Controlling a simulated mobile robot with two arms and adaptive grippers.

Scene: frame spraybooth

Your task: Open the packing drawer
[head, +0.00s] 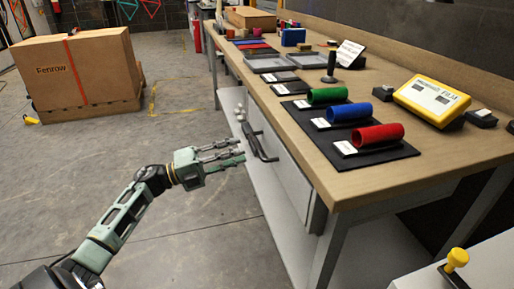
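The packing drawer (284,168) is a light grey front under the long workbench's top, and it looks closed. Its black bar handle (262,146) stands out from the front. My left gripper (242,152) reaches in from the left at about handle height, with its fingers pointing toward the handle. The fingers are apart with nothing between them. The fingertips are close to the handle, but I cannot tell whether they touch it. My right gripper is out of view.
The wooden workbench top (440,152) holds green (328,95), blue (349,111) and red (376,137) rolls on dark mats and a yellow device (432,100). A lower shelf (282,226) runs below the drawer. A large carton (75,70) stands back left. The floor between is clear.

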